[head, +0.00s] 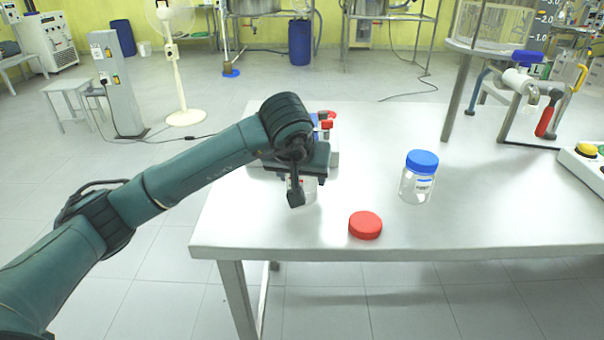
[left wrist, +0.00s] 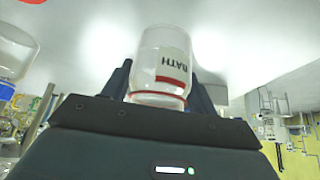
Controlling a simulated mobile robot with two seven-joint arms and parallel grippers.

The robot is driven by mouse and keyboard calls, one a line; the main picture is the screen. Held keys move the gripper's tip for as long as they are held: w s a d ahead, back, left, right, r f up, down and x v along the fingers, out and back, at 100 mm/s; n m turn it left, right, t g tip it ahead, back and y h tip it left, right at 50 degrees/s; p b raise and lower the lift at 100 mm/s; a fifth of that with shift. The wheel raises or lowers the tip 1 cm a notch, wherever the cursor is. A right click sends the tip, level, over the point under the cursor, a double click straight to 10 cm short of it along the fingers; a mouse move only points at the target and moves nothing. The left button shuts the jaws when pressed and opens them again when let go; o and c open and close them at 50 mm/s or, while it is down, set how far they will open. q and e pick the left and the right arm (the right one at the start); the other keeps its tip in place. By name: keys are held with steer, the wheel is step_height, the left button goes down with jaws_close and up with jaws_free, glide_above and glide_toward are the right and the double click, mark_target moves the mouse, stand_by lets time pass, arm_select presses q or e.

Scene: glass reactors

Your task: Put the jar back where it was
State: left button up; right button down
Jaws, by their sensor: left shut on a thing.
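My left gripper (head: 297,190) is over the left part of the white table, shut on a clear jar (head: 309,186). In the head view the arm and fingers hide most of this jar. A loose red lid (head: 365,225) lies flat near the front edge, right of the gripper. My right gripper is not in view.
A clear jar with a blue lid (head: 418,178) stands upright right of the red lid. A device with red and blue parts (head: 327,122) is partly hidden behind my gripper. A metal stand with valves (head: 520,100) is at the back right. The table (head: 500,215) is clear between.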

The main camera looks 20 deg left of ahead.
arm_select(q)
steer(key=shift+r, duration=0.1)
steer(key=shift+f, duration=0.2)
steer(key=o, duration=1.3)
steer(key=shift+c, duration=0.2)
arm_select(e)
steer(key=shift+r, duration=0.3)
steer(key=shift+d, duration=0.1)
